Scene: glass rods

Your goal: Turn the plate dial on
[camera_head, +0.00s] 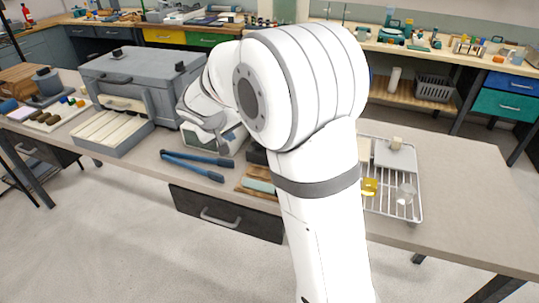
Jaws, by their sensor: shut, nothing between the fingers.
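My gripper (216,137) reaches down at the left of my arm, shut and empty, in front of the large grey box-shaped unit. A low pale device with a greenish front (235,138), perhaps the plate, sits on the bench right under and behind my gripper. My gripper and wrist cover much of it. I cannot make out its dial, or whether my fingertips touch it. My large white arm fills the middle of the picture and hides the bench behind it.
Blue-handled tongs (192,165) lie in front of the device. The grey box-shaped unit (140,75) and a tray of pale rods (113,130) stand to the left. A wire rack (417,215) with small items is at the right. The bench's right end is clear.

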